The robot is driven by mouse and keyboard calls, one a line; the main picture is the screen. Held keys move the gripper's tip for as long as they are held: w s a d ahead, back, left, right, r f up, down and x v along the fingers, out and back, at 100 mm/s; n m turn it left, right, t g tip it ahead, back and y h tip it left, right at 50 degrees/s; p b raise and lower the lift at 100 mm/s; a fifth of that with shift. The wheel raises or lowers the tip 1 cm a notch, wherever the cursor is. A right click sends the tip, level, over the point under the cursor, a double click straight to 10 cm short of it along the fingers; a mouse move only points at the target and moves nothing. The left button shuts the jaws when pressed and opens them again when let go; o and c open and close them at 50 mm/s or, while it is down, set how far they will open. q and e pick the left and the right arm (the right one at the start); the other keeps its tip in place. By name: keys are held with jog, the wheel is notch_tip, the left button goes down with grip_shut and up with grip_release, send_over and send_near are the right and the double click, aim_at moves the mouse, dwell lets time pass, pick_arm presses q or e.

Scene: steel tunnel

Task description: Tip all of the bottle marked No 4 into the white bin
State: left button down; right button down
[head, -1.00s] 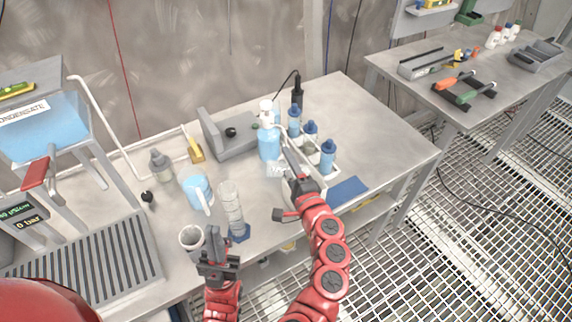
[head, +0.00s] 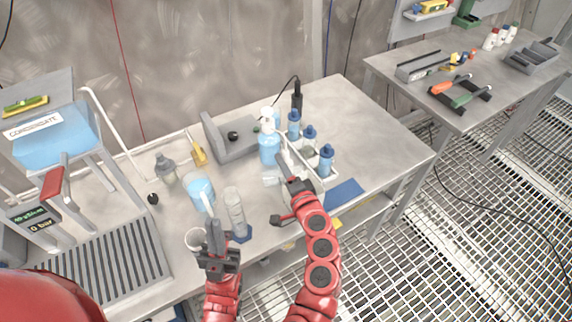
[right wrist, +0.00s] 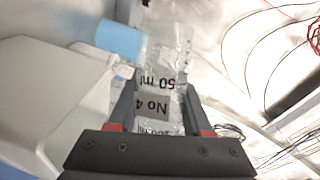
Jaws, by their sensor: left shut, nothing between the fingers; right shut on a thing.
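The clear bottle marked No 4 and 50 ml (right wrist: 165,72) is between the fingers of my right gripper (right wrist: 158,112) in the right wrist view; its label reads upside down there. In the head view my right gripper (head: 282,168) is over the table, near the blue wash bottle, with the small clear bottle (head: 270,180) at its fingers. I cannot tell its tilt or contents. My left gripper (head: 214,236) is shut and empty at the front edge. A white round open container (head: 192,240) stands partly behind it; I cannot tell whether it is the white bin.
A clear cylinder (head: 234,210) on a blue foot and a beaker of blue liquid (head: 199,190) stand left of the right gripper. The wash bottle (head: 268,148) and a white rack with blue-capped bottles (head: 326,160) are close by. The table's right part (head: 385,150) is clear.

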jog(key=n+p, duration=0.1)
jog(key=p, duration=0.1)
jog(key=r+n+p, duration=0.1)
jog(key=p, duration=0.1)
jog(key=shift+a+g+h, duration=0.1)
jog(key=shift+g+h, duration=0.2)
jog(key=shift+h, duration=0.1)
jog(key=shift+f, duration=0.15)
jog(key=n+h+p, duration=0.1)
jog(key=p, duration=0.2)
jog(key=r+n+p, duration=0.1)
jog(key=n+p, duration=0.1)
jog(key=p, duration=0.2)
jog(key=d+n+h+p, duration=0.1)
jog(key=p, duration=0.3)
jog(key=shift+r+n+g+h, duration=0.3)
jog(key=shift+r+n, duration=0.05)
jog(key=shift+n, duration=0.05)
